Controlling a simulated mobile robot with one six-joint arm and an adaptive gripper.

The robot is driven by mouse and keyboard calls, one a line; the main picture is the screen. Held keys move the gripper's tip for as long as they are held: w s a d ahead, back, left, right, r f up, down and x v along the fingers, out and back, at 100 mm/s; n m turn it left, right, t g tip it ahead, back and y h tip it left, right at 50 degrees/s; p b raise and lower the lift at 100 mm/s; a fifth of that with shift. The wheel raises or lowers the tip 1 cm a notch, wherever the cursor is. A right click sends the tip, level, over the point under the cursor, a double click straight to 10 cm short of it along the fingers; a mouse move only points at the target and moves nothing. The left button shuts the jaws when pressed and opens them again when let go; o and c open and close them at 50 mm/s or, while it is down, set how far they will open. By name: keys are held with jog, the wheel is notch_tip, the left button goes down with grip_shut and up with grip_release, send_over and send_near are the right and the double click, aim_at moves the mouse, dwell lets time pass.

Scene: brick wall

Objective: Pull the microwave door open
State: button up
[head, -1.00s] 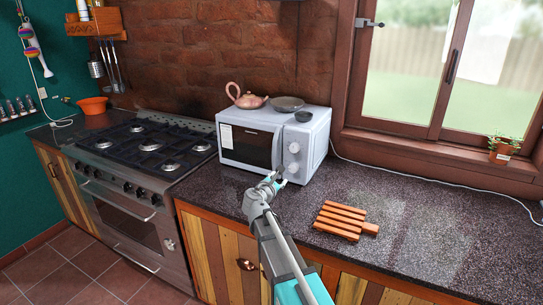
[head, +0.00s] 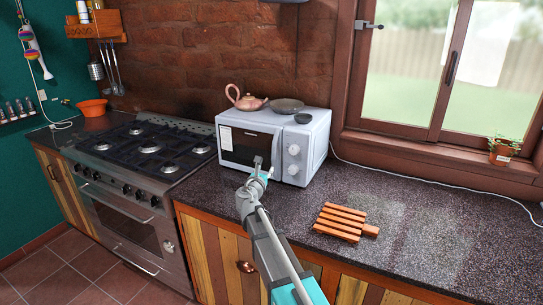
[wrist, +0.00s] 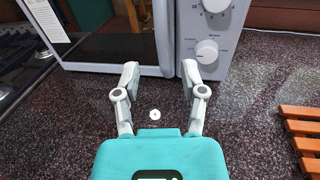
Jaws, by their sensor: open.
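The white microwave (head: 318,140) stands on the dark counter with its door (head: 240,146) shut. The door has a dark window and an upright light handle (head: 277,150) on its right edge; the handle also shows in the wrist view (wrist: 164,30). The control panel with two round knobs is right of the handle. My gripper (head: 264,168) is in front of the lower door, near the handle. In the wrist view my gripper (wrist: 159,72) is open and empty, its fingertips spread to either side of the handle's line. I cannot tell whether they touch anything.
A pink teapot (head: 246,101), a grey pan (head: 286,105) and a small dark bowl (head: 303,118) sit on the microwave. A wooden slatted trivet (head: 345,221) lies on the counter to the right. The stove (head: 135,155) is left. Counter in front of the panel is clear.

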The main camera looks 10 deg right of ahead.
aim_at(273, 157)
jog(key=x, duration=1.3)
jog(key=shift+c, duration=0.2)
grip_shut()
jog(key=shift+a, duration=0.25)
jog(key=shift+s+d, duration=0.1)
jog(key=shift+d, duration=0.05)
